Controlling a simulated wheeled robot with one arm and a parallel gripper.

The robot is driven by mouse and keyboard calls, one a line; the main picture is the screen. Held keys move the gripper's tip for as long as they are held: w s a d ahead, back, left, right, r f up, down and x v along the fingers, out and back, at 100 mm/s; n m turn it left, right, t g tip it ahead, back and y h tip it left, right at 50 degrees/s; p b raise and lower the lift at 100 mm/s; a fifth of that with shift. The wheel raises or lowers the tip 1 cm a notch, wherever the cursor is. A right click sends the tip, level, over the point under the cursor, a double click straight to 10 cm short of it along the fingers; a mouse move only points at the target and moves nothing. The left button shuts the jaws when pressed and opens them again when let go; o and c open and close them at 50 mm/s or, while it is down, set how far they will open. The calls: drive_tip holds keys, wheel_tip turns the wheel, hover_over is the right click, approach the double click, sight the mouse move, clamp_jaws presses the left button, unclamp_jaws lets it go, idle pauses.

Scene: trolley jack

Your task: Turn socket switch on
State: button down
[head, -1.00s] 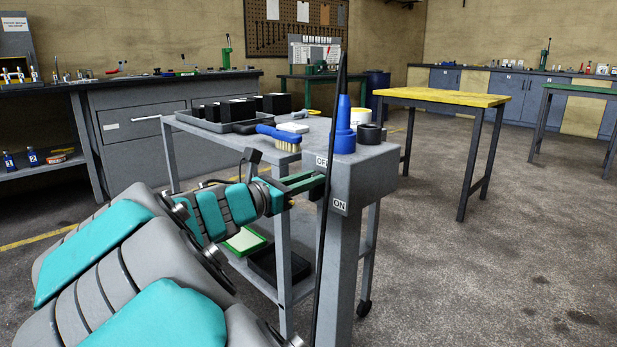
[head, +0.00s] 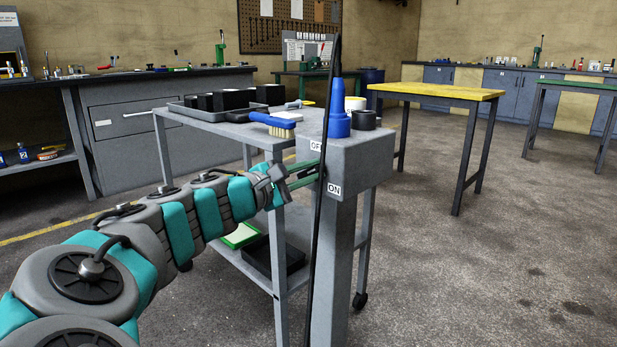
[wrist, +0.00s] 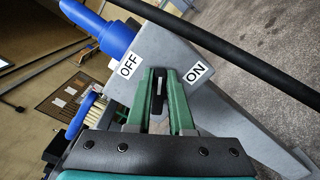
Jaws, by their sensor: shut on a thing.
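The grey socket box (head: 362,165) stands on a grey post, with a blue plug (head: 339,120) upright in its top. The box also shows in the wrist view (wrist: 172,50), with a white OFF label (wrist: 129,66) and a white ON label (wrist: 195,73) on its face. My gripper (wrist: 161,74) has green fingers at this face, between the two labels. It is shut on a small dark switch (wrist: 158,84), mostly hidden by the fingers; I cannot tell which way it is tilted. In the head view my gripper (head: 316,174) reaches the box's left side.
A black cable (head: 318,215) hangs in front of the post and crosses the wrist view close to the box. A grey trolley (head: 205,128) behind carries a blue brush (head: 272,121) and dark blocks. A yellow-topped table (head: 437,91) stands right; floor there is clear.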

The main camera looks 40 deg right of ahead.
drive_tip(key=m+b, duration=0.1)
drive_tip(key=f+m+b, duration=0.1)
drive_tip(key=m, duration=0.1)
drive_tip(key=shift+s+m, duration=0.15)
drive_tip(key=shift+m, duration=0.15)
drive_tip(key=shift+f+m+b, duration=0.25)
drive_tip(key=shift+m+b, duration=0.55)
drive_tip(key=shift+m, duration=0.6)
drive_tip(key=c, duration=0.8)
unclamp_jaws()
drive_tip(key=a, duration=0.7)
drive_tip(key=shift+s+a+p, duration=0.35)
drive_tip(key=shift+a, duration=0.05)
